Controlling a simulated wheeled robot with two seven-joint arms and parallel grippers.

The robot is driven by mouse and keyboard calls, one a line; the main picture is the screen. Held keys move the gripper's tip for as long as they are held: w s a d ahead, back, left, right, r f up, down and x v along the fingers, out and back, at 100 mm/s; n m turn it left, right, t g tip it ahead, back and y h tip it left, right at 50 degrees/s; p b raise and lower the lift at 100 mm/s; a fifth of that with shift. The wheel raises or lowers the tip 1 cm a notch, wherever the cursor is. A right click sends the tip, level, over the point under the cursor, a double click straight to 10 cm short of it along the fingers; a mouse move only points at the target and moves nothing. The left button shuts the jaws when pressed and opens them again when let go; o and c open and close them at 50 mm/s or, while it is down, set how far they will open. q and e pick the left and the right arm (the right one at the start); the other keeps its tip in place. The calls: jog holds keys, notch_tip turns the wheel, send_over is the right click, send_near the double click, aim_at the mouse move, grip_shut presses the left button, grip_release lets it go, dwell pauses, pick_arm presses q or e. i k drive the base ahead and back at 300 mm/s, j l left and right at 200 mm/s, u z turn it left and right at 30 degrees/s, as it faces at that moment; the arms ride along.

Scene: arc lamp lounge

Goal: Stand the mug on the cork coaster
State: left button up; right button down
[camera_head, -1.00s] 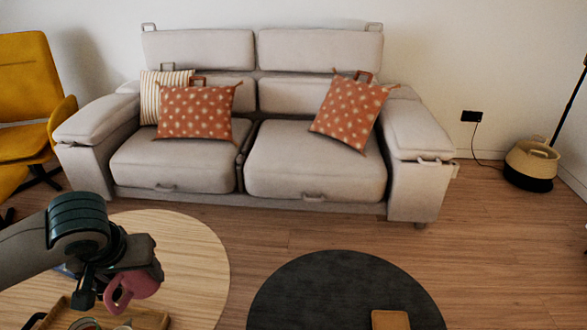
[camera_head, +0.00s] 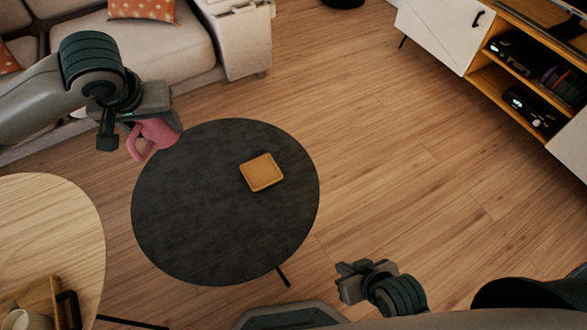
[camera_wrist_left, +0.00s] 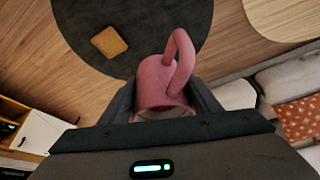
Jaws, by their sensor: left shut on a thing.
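The pink mug (camera_head: 157,131) is in the grasp of my left gripper (camera_head: 135,124), above the far left edge of the dark round table (camera_head: 200,215). In the left wrist view the mug (camera_wrist_left: 155,82) sits between the two fingers, with its handle standing out away from the palm. The cork coaster (camera_head: 261,172) is square and lies bare on the dark table, right of and nearer than the mug. It also shows in the left wrist view (camera_wrist_left: 109,42). My right gripper (camera_head: 350,281) is low, beyond the table's near right edge; its finger gap is unclear.
A pale wooden round table (camera_head: 60,220) with a wooden tray (camera_head: 38,296) and a cup (camera_head: 28,320) stands at the left. A grey sofa (camera_head: 170,50) is behind, and a media cabinet (camera_head: 450,35) is at the far right. Open floor lies right of the dark table.

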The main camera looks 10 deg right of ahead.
aim_at(254, 175)
jog(key=z, duration=1.25)
jog(key=i+l+z, duration=0.1)
jog(key=l+z, duration=0.3)
jog(key=i+l+z, duration=0.2)
jog(key=z, duration=0.2)
jog(key=i+l+z, duration=0.2)
jog(key=i+l, duration=0.15)
jog(key=i+u, duration=0.15)
jog(key=u, duration=0.2)
jog(key=i+u, duration=0.1)
jog(key=u, duration=0.25)
jog(key=i+u, duration=0.15)
jog(key=u, duration=0.3)
jog(key=i+u, duration=0.15)
jog(key=u, duration=0.25)
jog(key=i+u, duration=0.15)
jog(key=u, duration=0.3)
jog(key=i+j+u, duration=0.15)
jog(key=u, duration=0.3)
jog(key=i+u, duration=0.4)
jog(key=i+j+u, duration=0.1)
jog(key=u, duration=0.35)
